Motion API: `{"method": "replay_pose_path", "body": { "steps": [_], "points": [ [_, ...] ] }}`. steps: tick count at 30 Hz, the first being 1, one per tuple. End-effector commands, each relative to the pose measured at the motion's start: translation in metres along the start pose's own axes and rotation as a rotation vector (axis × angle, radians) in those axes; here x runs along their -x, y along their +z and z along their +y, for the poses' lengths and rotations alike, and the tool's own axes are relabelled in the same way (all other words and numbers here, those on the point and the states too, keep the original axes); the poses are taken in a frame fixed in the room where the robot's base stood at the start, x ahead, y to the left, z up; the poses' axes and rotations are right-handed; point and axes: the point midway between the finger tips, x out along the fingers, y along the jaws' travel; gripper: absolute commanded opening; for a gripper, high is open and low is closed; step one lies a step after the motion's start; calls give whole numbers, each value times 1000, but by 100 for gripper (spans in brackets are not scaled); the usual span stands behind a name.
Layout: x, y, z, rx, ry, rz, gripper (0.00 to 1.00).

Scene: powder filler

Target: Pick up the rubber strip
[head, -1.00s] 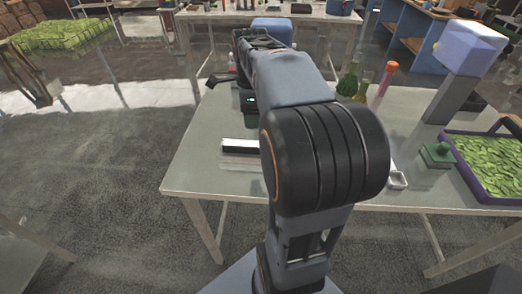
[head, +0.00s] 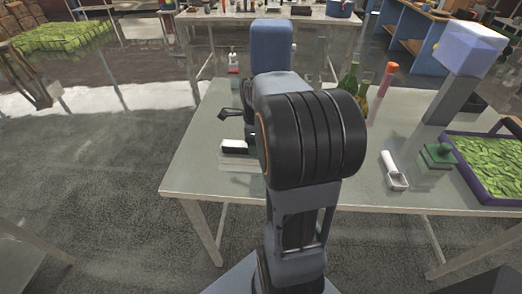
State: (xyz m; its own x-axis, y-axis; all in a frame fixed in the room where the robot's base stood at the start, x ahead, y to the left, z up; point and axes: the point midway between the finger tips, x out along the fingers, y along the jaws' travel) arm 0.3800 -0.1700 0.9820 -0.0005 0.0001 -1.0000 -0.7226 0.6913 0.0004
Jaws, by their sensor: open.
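A short dark strip (head: 236,143) lies along the back of a small white bar on the near left part of the table, just left of my arm. It looks like the rubber strip, but I cannot tell for sure, and my arm hides its right end. My gripper (head: 235,117) shows as dark fingers beyond the strip, left of my arm. It is open. The rest of it is hidden behind my arm, and its height above the table is unclear.
On the grey table (head: 200,165), a white scoop (head: 393,171), a green block with a knob (head: 438,155) and a purple tray of green leaves (head: 488,160) stand right. Green bottles (head: 349,80) and an orange-capped tube (head: 383,78) stand behind.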

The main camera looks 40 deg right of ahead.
Motion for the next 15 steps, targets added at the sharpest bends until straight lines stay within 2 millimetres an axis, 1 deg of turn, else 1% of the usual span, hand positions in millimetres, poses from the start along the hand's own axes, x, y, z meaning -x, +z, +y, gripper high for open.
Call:
{"method": "replay_pose_path", "body": {
  "steps": [1,3,6,14,15],
  "points": [
    [-7,0,0,0,3,1,66],
    [-14,0,0,0,2,1,66],
    [-20,0,0,0,1,0,66],
    [-22,0,0,0,0,0,66],
    [-22,0,0,0,0,0,64]
  ]
}}
